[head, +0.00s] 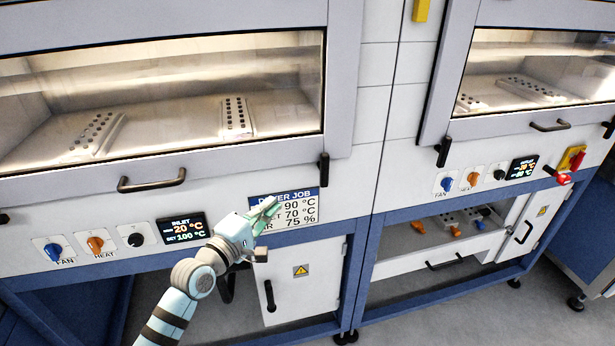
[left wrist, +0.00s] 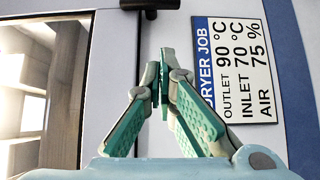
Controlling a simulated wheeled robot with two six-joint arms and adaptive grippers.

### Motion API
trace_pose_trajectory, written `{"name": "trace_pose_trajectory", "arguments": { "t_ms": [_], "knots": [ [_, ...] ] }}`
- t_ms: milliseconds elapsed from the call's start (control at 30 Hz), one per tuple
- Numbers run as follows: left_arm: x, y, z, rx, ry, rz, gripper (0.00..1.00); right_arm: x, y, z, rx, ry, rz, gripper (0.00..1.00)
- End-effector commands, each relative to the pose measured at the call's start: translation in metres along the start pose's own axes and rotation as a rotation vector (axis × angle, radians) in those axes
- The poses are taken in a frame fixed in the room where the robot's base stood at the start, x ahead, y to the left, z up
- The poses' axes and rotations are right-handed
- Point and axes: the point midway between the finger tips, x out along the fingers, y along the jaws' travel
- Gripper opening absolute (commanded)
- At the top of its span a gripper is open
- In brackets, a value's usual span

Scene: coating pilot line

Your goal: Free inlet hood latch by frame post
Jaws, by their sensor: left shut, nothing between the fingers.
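The inlet hood (head: 170,165) is the left glazed hood, above the panel with the INLET display (head: 182,230). Its black latch (head: 323,168) stands upright at the hood's lower right corner, beside the frame post (head: 372,150). The latch also shows, cut off, at the top edge of the left wrist view (left wrist: 150,4). A second black latch (head: 4,218) is at the hood's left side. My left gripper (head: 272,205) is shut and empty, in front of the dryer job sign, below and left of the right-corner latch, apart from it. In the left wrist view its fingertips (left wrist: 162,80) meet.
The dryer job sign (head: 290,210) is just behind my left gripper. The hood handle (head: 151,181) sticks out at left; knobs (head: 95,245) are below it. The right hood has its own latch (head: 442,152). A white cabinet door (head: 300,285) is below.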

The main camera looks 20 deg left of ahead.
Motion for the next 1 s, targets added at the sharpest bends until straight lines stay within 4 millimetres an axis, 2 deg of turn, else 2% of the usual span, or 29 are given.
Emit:
{"name": "trace_pose_trajectory", "arguments": {
  "t_ms": [167, 533, 700, 1000],
  "knots": [
    [0.024, -0.004, 0.001, -0.005, -0.002, 0.003, 0.0, 0.011, 0.0, 0.001, 0.0, 0.0, 0.001, 0.56],
    [0.102, -0.006, 0.004, -0.003, -0.003, -0.002, 0.0, 0.03, -0.001, 0.003, -0.001, -0.001, 0.002, 0.56],
    [0.119, -0.004, 0.023, -0.001, -0.002, -0.003, 0.0, 0.025, 0.0, 0.003, -0.001, -0.002, 0.003, 0.56],
    [0.126, -0.005, 0.03, 0.002, 0.0, -0.004, 0.0, 0.025, 0.0, 0.003, -0.001, -0.002, 0.003, 0.56]
  ]
}}
